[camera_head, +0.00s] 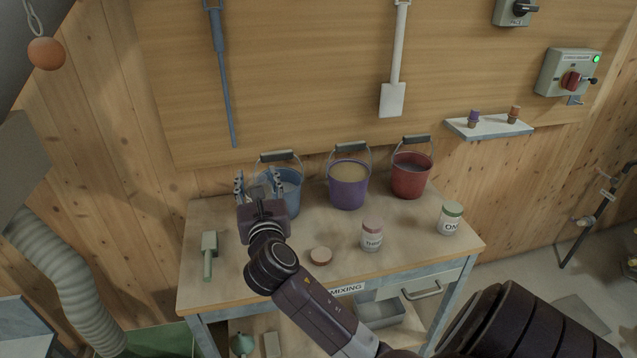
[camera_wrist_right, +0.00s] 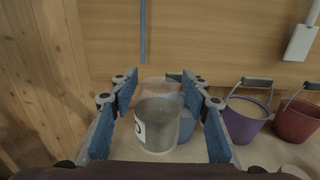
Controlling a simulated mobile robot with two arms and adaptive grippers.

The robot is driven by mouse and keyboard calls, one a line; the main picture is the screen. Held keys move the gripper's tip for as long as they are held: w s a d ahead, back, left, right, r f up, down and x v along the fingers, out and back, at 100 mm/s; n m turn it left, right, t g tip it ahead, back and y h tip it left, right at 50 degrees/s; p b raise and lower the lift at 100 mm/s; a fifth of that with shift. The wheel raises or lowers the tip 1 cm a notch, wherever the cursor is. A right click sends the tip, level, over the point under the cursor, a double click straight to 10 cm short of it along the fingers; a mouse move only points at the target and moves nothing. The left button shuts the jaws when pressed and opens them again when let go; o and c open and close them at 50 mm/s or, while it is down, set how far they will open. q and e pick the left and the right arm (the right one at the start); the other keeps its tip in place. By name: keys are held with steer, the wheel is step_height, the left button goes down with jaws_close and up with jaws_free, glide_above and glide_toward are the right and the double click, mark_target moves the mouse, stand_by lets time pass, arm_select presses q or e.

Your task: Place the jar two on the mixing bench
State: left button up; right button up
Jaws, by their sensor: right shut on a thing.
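My right gripper (camera_head: 258,185) is over the back left of the mixing bench (camera_head: 222,285), in front of the blue bucket (camera_head: 291,180). It is shut on a clear glass jar (camera_wrist_right: 158,125), which stands roughly upright between the fingers in the wrist view. The jar has a white label with a dark mark, only partly seen. In the head view the gripper hides most of the jar. I cannot tell whether its base touches the bench. My left gripper is not in view.
A purple bucket (camera_head: 348,188) and a red bucket (camera_head: 411,178) stand along the back. A pink-lidded jar (camera_head: 371,236), a green-lidded jar (camera_head: 450,219), a round lid (camera_head: 321,256) and a green-grey scoop (camera_head: 209,253) are on the bench.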

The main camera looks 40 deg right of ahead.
step_height(320, 180, down, 8)
steer(key=shift+w+r+b, duration=0.1)
steer(key=shift+b, duration=0.7)
steer(key=shift+w+f+b, duration=0.1)
steer(key=shift+f+b, duration=1.65)
steer(key=shift+f, duration=4.2)
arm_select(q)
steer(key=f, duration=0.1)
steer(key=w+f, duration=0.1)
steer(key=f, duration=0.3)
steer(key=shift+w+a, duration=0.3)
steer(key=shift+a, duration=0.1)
arm_select(e)
steer(key=shift+f, duration=0.15)
steer(key=o, duration=1.4)
